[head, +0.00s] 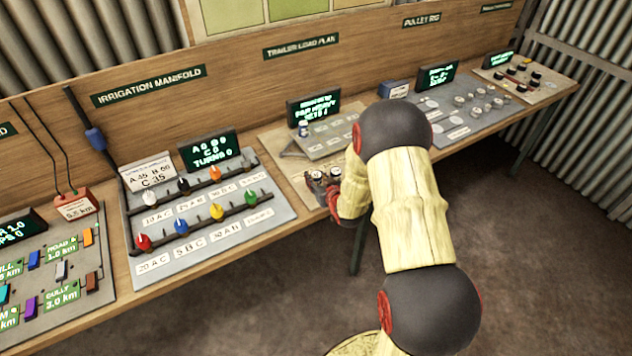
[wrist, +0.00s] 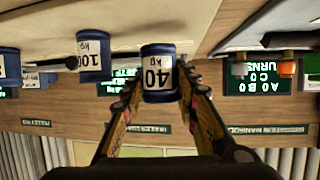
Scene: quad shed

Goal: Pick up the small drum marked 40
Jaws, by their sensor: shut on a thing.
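The small drum marked 40 (wrist: 157,70) is blue with a white label, seen between my gripper's fingers in the wrist view. My gripper (wrist: 159,88) is shut on it, with one finger on each side. In the head view my gripper (head: 326,188) is low over the front part of the trailer load plan board (head: 286,166), partly hidden by my arm. I cannot tell whether the drum touches the board.
A drum marked 100 (wrist: 93,60) stands beside the held drum in the wrist view, and another drum (wrist: 9,68) shows at the edge. The irrigation manifold board (head: 190,250) is left of my gripper; the pulley rig board (head: 470,118) is to its right.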

